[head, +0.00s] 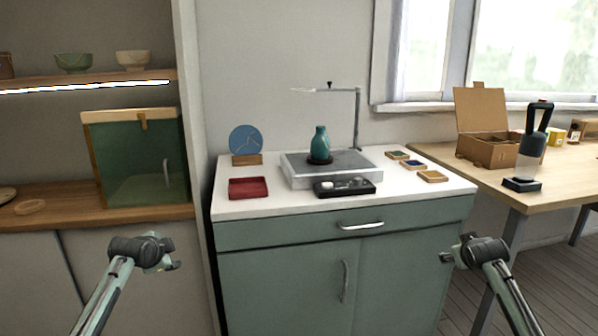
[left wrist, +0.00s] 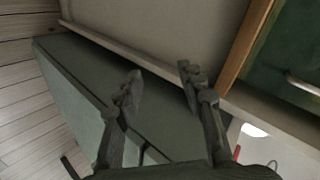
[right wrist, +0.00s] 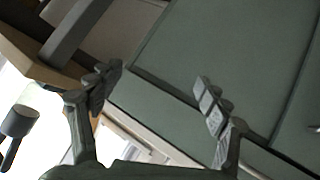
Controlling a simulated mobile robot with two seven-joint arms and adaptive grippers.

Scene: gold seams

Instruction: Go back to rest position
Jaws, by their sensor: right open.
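My left gripper (head: 165,262) is in front of the wooden counter at the lower left in the head view. In the left wrist view its two fingers (left wrist: 160,88) stand apart with nothing between them. My right gripper (head: 447,256) is in front of the green cabinet's right side in the head view. In the right wrist view its fingers (right wrist: 158,85) are spread and empty, with green cabinet doors behind them. Neither gripper touches anything that I can see.
A green cabinet (head: 290,270) with a white top carries a teal vase (head: 320,143) on a grey slab, a red tray (head: 248,188) and a black tray (head: 345,188). A glass case (head: 140,160) stands left. A wooden desk (head: 540,183) with an open box (head: 488,150) stands right.

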